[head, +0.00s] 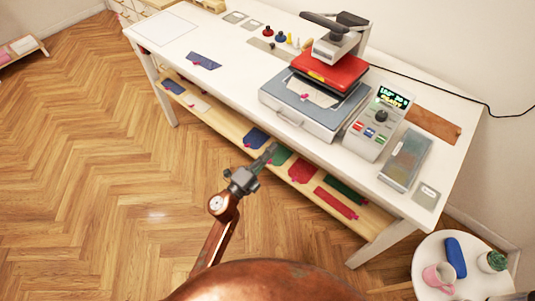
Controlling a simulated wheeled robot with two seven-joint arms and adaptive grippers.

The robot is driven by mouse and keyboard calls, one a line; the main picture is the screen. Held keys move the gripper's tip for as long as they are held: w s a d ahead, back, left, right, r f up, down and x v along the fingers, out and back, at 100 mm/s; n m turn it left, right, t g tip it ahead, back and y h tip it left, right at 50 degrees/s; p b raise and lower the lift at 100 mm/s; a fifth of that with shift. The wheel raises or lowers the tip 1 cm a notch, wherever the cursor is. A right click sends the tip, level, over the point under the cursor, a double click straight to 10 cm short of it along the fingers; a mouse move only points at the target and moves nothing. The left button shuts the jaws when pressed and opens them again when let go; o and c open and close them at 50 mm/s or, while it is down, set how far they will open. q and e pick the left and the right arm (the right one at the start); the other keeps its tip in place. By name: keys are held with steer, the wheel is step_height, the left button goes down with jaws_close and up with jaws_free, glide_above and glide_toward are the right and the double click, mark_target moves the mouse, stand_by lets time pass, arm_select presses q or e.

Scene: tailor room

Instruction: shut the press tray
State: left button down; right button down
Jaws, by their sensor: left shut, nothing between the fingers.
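The heat press stands on the white table, with a red upper plate (330,70) under a grey and black lever head. Its pale grey press tray (345,110) sticks out in front of the red plate. A light cloth with a pink mark (306,93) lies on the tray. A bar handle (289,117) is on the tray's front face. My left gripper (270,152) is shut and empty, in front of the table edge. It is below and left of the handle in the picture, apart from the tray. My right gripper is not in view.
A control box (377,122) with a lit display stands right of the tray. The white table (225,75) has free room left of the press. A lower shelf (225,120) holds several folded cloths. A round side table (430,255) with a pink mug is at the lower right.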

arm_select(q)
steer(key=x, duration=0.7)
steer(key=shift+w+d+f+b, duration=0.1)
steer(key=shift+w+d+b, duration=0.2)
steer(key=shift+b, duration=0.1)
steer(key=shift+w+d, duration=0.2)
steer(key=shift+w, duration=0.25)
steer(key=shift+w, duration=0.1)
